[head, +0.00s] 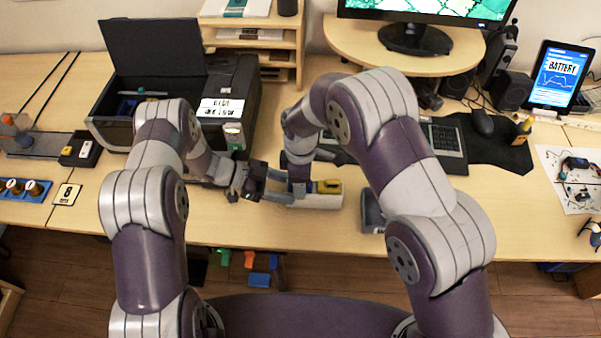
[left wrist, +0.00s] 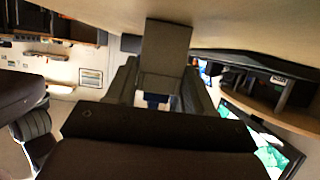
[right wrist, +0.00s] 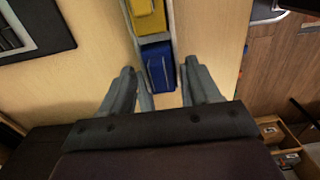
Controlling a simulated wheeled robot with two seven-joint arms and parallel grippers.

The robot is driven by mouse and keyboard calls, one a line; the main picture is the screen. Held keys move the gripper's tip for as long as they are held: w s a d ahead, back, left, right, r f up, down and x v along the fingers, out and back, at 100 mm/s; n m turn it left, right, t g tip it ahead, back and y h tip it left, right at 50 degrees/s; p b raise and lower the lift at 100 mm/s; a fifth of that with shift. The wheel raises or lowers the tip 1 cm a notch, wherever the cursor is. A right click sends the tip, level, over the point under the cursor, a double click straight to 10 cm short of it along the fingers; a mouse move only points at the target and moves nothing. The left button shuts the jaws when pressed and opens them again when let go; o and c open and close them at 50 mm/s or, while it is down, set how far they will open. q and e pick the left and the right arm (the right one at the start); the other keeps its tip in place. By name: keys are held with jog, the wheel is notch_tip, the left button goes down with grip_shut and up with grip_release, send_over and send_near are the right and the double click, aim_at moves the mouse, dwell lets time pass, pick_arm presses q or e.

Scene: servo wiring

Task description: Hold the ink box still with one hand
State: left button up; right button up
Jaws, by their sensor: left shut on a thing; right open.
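The ink box (head: 318,201) is a long grey tray on the table in front of the keyboard. My left gripper (head: 276,196) is shut on the box's left end; the exact contact is small in the head view. In the left wrist view some blue shows between its fingers (left wrist: 156,97). My right gripper (right wrist: 160,85) is open, with its fingers on either side of the blue cartridge's end, apart from it. My right arm partly hides the box in the head view.
A black printer (head: 230,90) with its lid raised stands behind my left arm. The keyboard (head: 445,142), mouse (head: 482,124) and monitor (head: 414,38) are behind my right arm. Blue-tray pieces (head: 20,189) lie far left.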

grip_shut()
jog(key=shift+r, duration=0.1)
jog(key=shift+r, duration=0.7)
jog(key=shift+r, duration=0.3)
jog(key=shift+r, duration=0.6)
jog(key=shift+r, duration=1.85)
pick_arm(q)
jog(key=o, duration=1.1)
jog(key=shift+o, duration=0.2)
